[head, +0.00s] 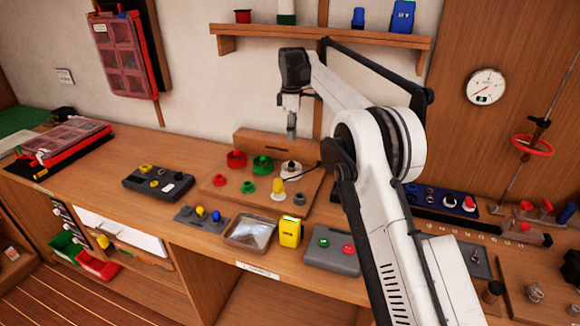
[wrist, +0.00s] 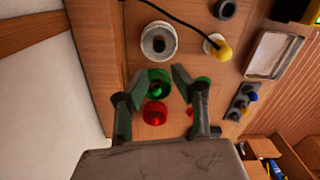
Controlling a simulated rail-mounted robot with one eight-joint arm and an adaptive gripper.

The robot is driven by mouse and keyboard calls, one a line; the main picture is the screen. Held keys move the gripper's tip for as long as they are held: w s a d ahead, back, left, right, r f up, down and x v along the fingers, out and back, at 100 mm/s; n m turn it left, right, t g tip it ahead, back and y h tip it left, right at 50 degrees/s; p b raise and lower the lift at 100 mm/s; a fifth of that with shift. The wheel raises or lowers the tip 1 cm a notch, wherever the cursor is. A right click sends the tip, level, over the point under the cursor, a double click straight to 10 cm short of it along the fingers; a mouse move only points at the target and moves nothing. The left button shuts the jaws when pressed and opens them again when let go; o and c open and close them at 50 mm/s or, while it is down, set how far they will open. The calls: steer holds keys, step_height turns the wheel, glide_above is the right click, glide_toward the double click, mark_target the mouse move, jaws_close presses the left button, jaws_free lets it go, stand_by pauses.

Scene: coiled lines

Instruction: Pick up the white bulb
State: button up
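My gripper (head: 291,132) hangs pointing down above the wooden board, near the coloured round holders. In the wrist view its two fingers (wrist: 148,88) are apart with nothing held between them; a green holder (wrist: 158,80) and a red holder (wrist: 155,113) show below. I cannot clearly make out a white bulb. A white round holder (head: 291,170) with a dark centre stands on the board, and it also shows in the wrist view (wrist: 158,40). A yellow bulb (head: 278,186) stands on a white base in front of it.
A grey strip (head: 186,213) with yellow and blue bulbs lies at the board's front left. A tray (head: 250,233), a yellow box (head: 290,232) and a grey button box (head: 331,248) stand along the front. A wall shelf (head: 330,36) is above.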

mark_target(291, 162)
step_height(291, 162, down, 8)
steer(key=shift+f, duration=0.1)
steer(key=shift+w+a+f+p, duration=0.1)
steer(key=shift+f+p, duration=0.2)
steer(key=shift+f, duration=1.05)
steer(key=shift+a+f+p, duration=0.1)
steer(key=shift+f+p, duration=0.15)
steer(key=shift+f, duration=1.05)
steer(key=c, duration=0.5)
